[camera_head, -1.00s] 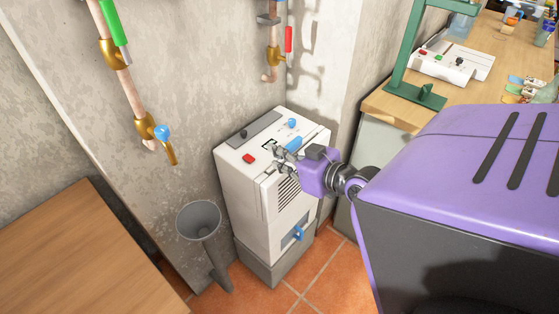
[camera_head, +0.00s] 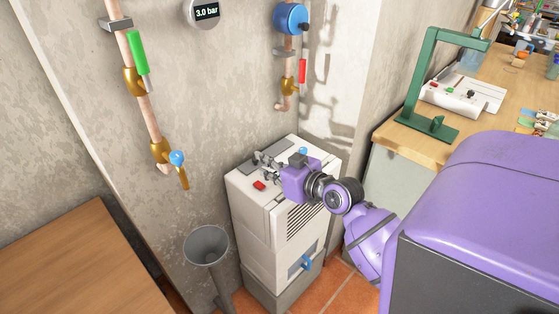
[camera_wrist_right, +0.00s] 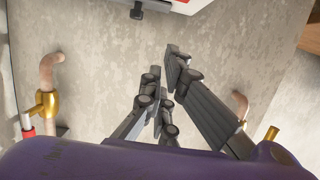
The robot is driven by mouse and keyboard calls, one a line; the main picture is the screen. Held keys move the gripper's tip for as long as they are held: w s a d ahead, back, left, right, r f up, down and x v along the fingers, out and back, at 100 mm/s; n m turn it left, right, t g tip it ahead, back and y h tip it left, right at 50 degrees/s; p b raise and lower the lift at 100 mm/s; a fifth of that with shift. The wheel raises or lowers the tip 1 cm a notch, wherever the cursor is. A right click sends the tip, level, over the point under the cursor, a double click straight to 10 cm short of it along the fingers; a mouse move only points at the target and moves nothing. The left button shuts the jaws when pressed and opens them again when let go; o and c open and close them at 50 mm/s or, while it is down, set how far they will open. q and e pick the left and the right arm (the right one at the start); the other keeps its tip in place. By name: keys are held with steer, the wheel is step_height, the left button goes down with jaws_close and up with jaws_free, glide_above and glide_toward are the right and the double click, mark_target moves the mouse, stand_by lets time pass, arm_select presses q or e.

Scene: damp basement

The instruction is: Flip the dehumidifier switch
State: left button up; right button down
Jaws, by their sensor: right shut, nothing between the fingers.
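The white dehumidifier (camera_head: 245,197) stands against the wall in the head view. Its top has a red button (camera_head: 259,185), a dark grey panel and a blue knob (camera_head: 302,151). My right gripper (camera_head: 262,161) is over the top, fingers shut and empty, hiding much of the panel and controls. Contact in the head view cannot be told. My left gripper is not in view.
A grey funnel (camera_head: 206,244) stands just left of the dehumidifier. Copper pipes with valves (camera_head: 160,152) run down the wall, with a pressure display (camera_head: 207,12) above. A wooden table (camera_head: 80,262) is at lower left. A workbench with a green stand (camera_head: 428,128) is at right.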

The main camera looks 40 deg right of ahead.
mark_target(262, 185)
steer(key=shift+x, duration=1.05)
step_height(262, 185, down, 3)
steer(key=shift+w+r, duration=0.1)
steer(key=shift+f, duration=0.65)
